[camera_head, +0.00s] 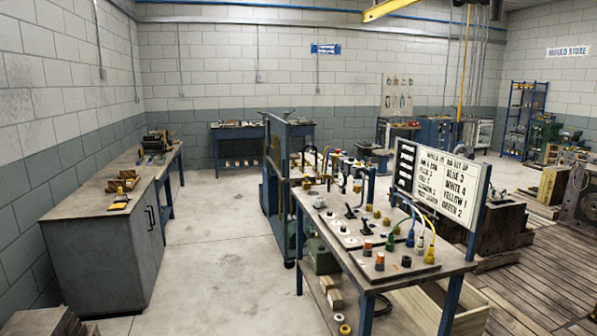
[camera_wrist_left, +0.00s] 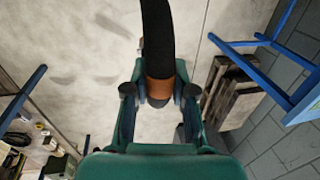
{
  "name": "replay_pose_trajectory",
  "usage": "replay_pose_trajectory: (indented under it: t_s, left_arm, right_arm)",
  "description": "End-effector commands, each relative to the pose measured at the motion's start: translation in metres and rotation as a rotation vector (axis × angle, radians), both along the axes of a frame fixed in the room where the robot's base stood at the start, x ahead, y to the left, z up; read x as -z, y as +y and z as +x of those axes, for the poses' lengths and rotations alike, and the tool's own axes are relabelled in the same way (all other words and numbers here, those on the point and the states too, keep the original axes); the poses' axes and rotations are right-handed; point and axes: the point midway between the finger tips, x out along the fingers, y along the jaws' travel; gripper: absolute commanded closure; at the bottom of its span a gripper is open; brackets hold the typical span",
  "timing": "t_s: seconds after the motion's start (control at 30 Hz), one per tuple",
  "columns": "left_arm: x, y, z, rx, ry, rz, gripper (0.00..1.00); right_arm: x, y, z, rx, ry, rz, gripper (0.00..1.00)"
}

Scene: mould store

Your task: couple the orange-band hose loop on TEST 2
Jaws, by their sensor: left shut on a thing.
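In the left wrist view my left gripper (camera_wrist_left: 160,92) is shut on a black hose (camera_wrist_left: 157,35) with an orange-brown band (camera_wrist_left: 160,82). The band sits between the two fingertips, and the hose runs up out of the picture. Only this one stretch of the hose shows, with floor behind it. Neither gripper shows in the head view. There, a bench panel (camera_head: 345,236) carries several fittings, among them two orange-banded ones: one nearer (camera_head: 380,262) and one farther back (camera_head: 367,248). I cannot read which fitting is TEST 2.
Blue, white and yellow hoses (camera_head: 428,215) stand at the panel's right, before a lettered board (camera_head: 440,180). A grey cabinet (camera_head: 100,250) with tools on top is at left. The floor (camera_head: 205,235) between cabinet and bench is clear. A blue-legged table (camera_wrist_left: 290,90) shows in the wrist view.

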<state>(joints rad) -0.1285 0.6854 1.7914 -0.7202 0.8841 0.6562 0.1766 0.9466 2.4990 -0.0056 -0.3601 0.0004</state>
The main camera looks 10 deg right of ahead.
Motion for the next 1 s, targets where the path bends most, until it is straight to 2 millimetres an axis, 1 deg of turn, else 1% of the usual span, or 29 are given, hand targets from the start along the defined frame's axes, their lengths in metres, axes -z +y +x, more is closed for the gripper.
replay_pose_trajectory:
  t_s: [0.17, 1.0]
  left_arm:
    - [-0.007, -0.001, 0.0, -0.001, -0.002, 0.0, 1.0]
    - [-0.091, -0.001, 0.001, 0.001, -0.003, -0.001, 1.0]
  right_arm:
    - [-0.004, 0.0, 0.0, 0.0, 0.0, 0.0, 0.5]
    - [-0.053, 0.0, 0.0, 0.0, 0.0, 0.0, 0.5]
